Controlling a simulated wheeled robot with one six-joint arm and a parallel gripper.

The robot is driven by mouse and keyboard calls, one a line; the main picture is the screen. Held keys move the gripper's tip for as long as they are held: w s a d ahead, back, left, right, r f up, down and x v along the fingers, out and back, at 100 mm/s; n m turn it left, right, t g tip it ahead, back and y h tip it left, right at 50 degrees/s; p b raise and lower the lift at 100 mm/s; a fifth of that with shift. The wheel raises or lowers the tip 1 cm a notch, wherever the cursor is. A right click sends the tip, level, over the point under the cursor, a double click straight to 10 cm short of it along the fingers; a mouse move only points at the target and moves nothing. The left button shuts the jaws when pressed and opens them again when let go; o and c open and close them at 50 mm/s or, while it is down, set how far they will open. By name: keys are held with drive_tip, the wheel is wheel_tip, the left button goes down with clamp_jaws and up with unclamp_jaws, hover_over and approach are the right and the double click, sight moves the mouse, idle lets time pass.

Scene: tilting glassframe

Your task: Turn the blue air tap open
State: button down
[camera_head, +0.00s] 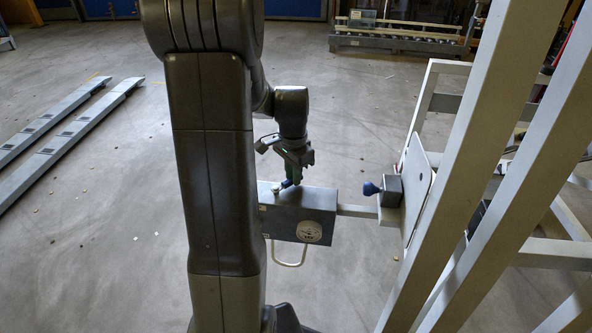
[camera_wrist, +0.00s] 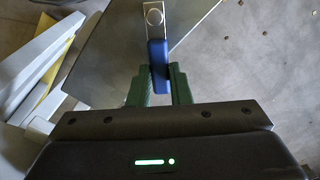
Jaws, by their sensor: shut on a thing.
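The blue air tap (camera_wrist: 157,60) shows in the wrist view as a blue lever on a metal fitting with a round bolt. My gripper (camera_wrist: 160,82) has its green fingers on either side of the lever's near end and is shut on it. In the head view my gripper (camera_head: 291,180) reaches down onto the top of a grey box (camera_head: 300,212). The tap there is mostly hidden by the fingers; only a bit of blue (camera_head: 287,184) shows.
The box has a round emblem and a looped handle (camera_head: 290,262) below. Long rails (camera_head: 70,135) lie on the floor at left. Open floor lies between.

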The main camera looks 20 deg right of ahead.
drive_tip(key=shift+w+a+n+p, duration=0.4)
drive_tip(key=shift+w+n+p, duration=0.2)
drive_tip(key=shift+n, duration=0.85)
drive_tip(key=shift+w+a+n+p, duration=0.45)
drive_tip(key=shift+w+n+p, duration=0.15)
drive_tip(key=shift+n, duration=0.8)
drive_tip(key=shift+w+a+n+p, duration=0.4)
drive_tip(key=shift+w+n+p, duration=0.15)
drive_tip(key=shift+n, duration=0.9)
drive_tip(key=c, duration=1.3)
unclamp_jaws()
wheel_tip(320, 180, up, 14)
drive_tip(key=p, duration=0.3)
drive_tip(key=shift+f, duration=0.1)
drive_tip(key=shift+f, duration=0.1)
